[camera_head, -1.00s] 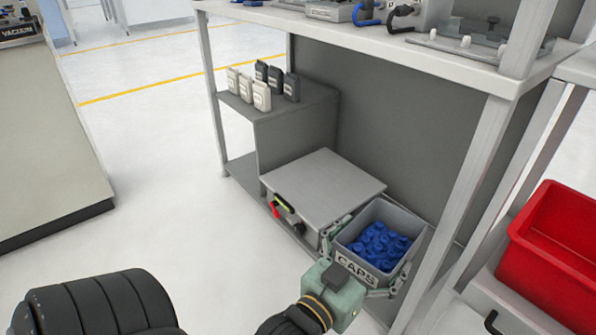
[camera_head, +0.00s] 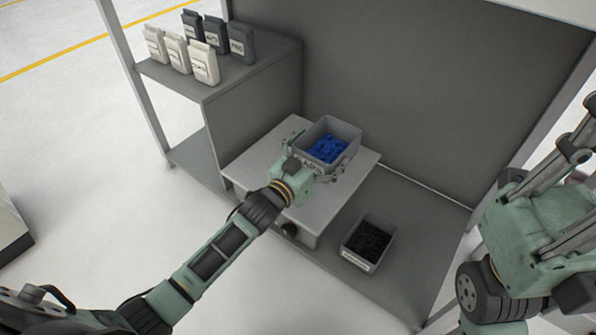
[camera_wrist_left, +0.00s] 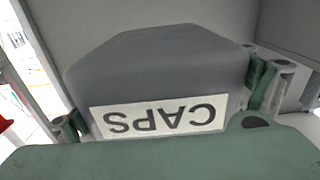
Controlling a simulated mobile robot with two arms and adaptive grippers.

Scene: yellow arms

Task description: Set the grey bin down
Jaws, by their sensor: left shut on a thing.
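The grey bin (camera_head: 343,130) holds blue caps (camera_head: 327,149) and is upright over the flat top of the grey metal box (camera_head: 262,157). I cannot tell whether its base touches that top. My left gripper (camera_head: 320,165) is shut on the bin, with a finger along each side. In the left wrist view the bin (camera_wrist_left: 165,70) fills the middle, its CAPS label upside down, between the fingers of the left gripper (camera_wrist_left: 168,107). My right gripper (camera_head: 560,160) is at the right edge, away from the bin; its fingertips are cut off.
A second grey bin (camera_head: 362,265) with black pieces stands on the lower shelf (camera_head: 415,225), right of the box. White and dark bottles (camera_head: 205,62) stand on the raised shelf at left. A grey back panel (camera_head: 420,90) and frame posts bound the space.

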